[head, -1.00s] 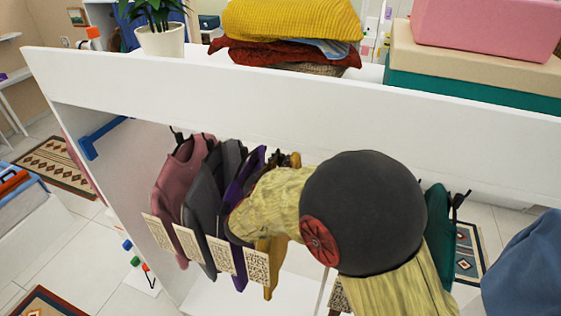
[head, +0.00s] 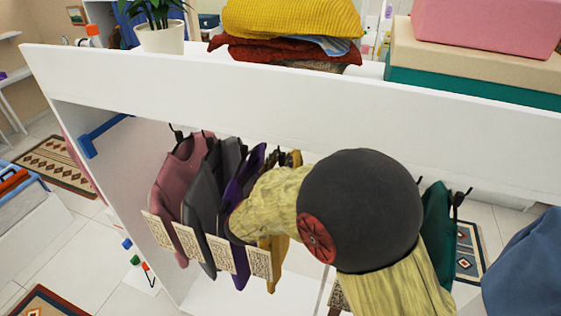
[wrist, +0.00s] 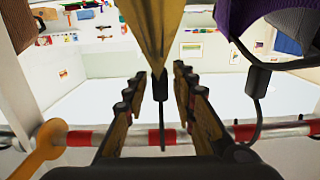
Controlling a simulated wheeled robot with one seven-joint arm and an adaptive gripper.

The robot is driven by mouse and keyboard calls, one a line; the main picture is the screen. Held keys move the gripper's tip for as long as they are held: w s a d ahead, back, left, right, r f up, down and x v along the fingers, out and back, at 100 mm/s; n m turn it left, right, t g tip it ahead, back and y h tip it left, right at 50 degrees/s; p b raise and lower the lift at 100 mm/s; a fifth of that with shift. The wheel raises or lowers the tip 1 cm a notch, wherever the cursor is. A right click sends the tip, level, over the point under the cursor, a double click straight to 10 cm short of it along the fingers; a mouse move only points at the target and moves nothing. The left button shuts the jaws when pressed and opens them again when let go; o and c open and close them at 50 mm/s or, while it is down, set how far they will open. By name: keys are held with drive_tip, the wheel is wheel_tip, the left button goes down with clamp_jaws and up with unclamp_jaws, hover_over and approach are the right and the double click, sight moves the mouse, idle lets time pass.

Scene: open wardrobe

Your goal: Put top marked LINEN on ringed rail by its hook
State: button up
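A mustard-yellow top (head: 278,258) hangs low under my arm in the head view, with a patterned tag I cannot read. In the wrist view the yellow top (wrist: 153,30) hangs point-down at the top centre. Its dark hanger neck and thin hook (wrist: 162,110) stand between my fingers. My gripper (wrist: 158,85) looks open, with a gap on each side of the neck. The red-and-white ringed rail (wrist: 175,137) crosses the bottom of the wrist view. The hook's end overlaps the rail; I cannot tell whether it rests on it. My arm hides the gripper in the head view.
A purple garment (head: 238,190) hangs close beside, its hook (wrist: 258,115) at the rail. Grey and pink garments (head: 180,175) hang further left, a green one (head: 437,225) right. An orange loop (wrist: 42,150) sits on the rail. The white wardrobe top (head: 200,85) overhangs my arm.

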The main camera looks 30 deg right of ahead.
drive_tip(key=shift+o, duration=1)
drive_tip(key=v, duration=1.2)
drive_tip(key=shift+w+a, duration=0.1)
drive_tip(key=shift+w, duration=0.05)
drive_tip(key=a+r+n+y+b, duration=0.2)
drive_tip(key=a+n+y+b, duration=0.4)
drive_tip(key=a+y, duration=0.7)
drive_tip(key=s+d+f+n+g+b, duration=0.1)
drive_tip(key=s+d+f+g, duration=0.1)
drive_tip(key=s, duration=0.5)
drive_tip(key=s+d+f+n+g+b, duration=0.1)
drive_tip(key=s+d+f+g, duration=0.1)
drive_tip(key=s, duration=0.6)
drive_tip(key=s+d+f+n+g+b, duration=0.1)
drive_tip(key=s+d+f+g, duration=0.1)
drive_tip(key=s+d, duration=0.4)
drive_tip(key=shift+s+f+g+h, duration=0.3)
drive_tip(key=shift+s+f+h, duration=0.1)
drive_tip(key=shift+s+f, duration=0.4)
